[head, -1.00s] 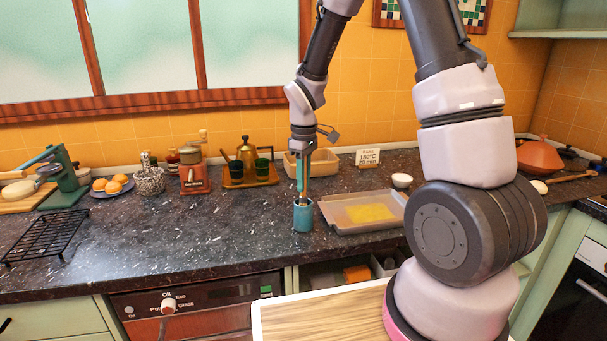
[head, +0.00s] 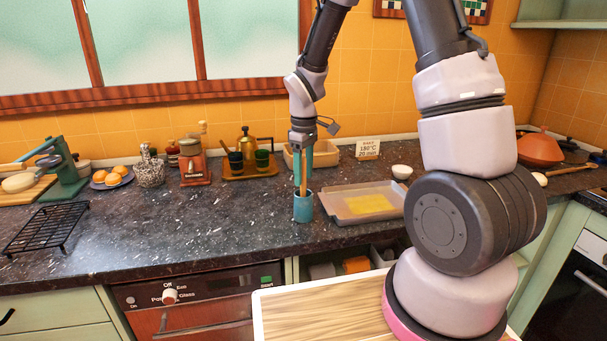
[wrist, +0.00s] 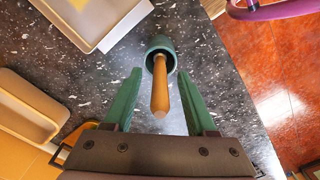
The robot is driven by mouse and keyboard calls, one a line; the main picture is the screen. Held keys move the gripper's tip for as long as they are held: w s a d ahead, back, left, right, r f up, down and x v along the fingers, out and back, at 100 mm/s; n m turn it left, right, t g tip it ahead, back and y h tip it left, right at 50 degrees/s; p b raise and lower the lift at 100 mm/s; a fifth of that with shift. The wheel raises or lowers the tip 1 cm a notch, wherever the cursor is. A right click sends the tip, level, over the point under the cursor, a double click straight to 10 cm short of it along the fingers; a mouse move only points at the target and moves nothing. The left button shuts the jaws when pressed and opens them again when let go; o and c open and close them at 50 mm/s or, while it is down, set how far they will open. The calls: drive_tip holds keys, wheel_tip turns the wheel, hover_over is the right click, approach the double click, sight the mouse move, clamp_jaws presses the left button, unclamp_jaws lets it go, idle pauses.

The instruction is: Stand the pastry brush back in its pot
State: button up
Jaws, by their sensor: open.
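The teal pot (head: 303,209) stands upright on the dark speckled counter, left of a shallow tray. The pastry brush (wrist: 160,92) is in the pot, its wooden handle sticking up out of the mouth; its bristle end is hidden inside. The handle also shows in the head view (head: 303,178) as a thin upright line. My gripper (head: 303,168) is above the pot, pointing down. In the wrist view its two green fingers (wrist: 160,78) are spread, one on each side of the handle, with a gap on both sides. The pot (wrist: 160,46) lies beyond the fingertips.
The shallow tray (head: 336,211) with a yellow sheet stands close right of the pot. Behind are a beige bin (head: 325,157), a sign (head: 367,149) and a wooden tray (head: 250,174) with cups and a kettle. The counter left of the pot is clear.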

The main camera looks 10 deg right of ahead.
wheel_tip(320, 180, up, 10)
drive_tip(key=shift+f, duration=0.1)
drive_tip(key=shift+r, duration=0.3)
idle(0.6)
